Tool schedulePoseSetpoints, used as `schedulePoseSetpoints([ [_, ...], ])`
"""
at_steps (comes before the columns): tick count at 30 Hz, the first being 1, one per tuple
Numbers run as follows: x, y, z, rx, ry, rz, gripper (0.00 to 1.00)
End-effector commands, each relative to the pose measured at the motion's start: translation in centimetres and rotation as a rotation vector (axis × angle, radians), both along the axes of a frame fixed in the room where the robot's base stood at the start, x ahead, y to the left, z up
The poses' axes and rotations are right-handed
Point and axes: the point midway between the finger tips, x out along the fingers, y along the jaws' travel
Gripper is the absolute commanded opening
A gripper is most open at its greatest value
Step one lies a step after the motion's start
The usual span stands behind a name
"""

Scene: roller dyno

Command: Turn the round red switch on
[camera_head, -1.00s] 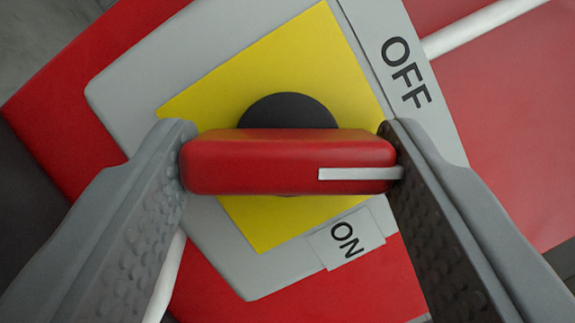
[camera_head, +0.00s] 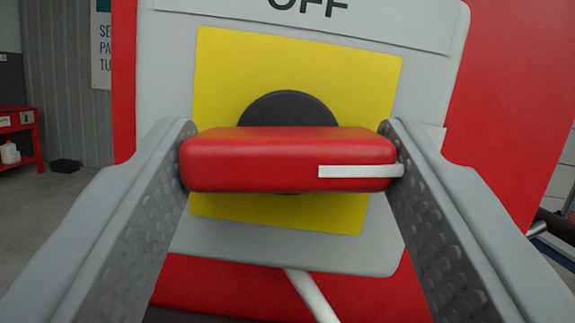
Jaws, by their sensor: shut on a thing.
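The red switch handle (camera_head: 265,160) is a rounded bar lying level in front of a dark round hub (camera_head: 288,106) on a yellow square plate (camera_head: 225,85). A white pointer line (camera_head: 350,171) on the handle points right. My gripper (camera_head: 290,158) is shut on the handle, one finger at each end. The OFF label (camera_head: 390,25) is above the plate, cut by the top edge. A small pale edge (camera_head: 434,133) shows behind my right finger, on the pointer's side; no lettering is visible there.
The plate sits on a grey panel (camera_head: 165,60) on a red housing (camera_head: 510,90). A white tube (camera_head: 310,296) runs below the panel. At the far left are a red bench (camera_head: 20,125), a wall sign (camera_head: 101,45) and open floor.

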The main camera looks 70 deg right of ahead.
Motion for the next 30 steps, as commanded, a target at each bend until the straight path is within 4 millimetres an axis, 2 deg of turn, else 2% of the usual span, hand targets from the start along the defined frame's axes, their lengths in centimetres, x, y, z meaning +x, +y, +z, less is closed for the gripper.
schedulePoseSetpoints([
  [10, 0.2, 0.07, -0.13, 0.043, -0.126, 0.001, 0.32],
  [26, 0.16, 0.06, -0.07, 0.05, -0.15, 0.0, 0.32],
  [27, 0.15, 0.06, -0.06, 0.05, -0.149, 0.001, 0.59],
  [30, 0.14, 0.06, -0.05, 0.05, -0.15, 0.0, 0.76],
])
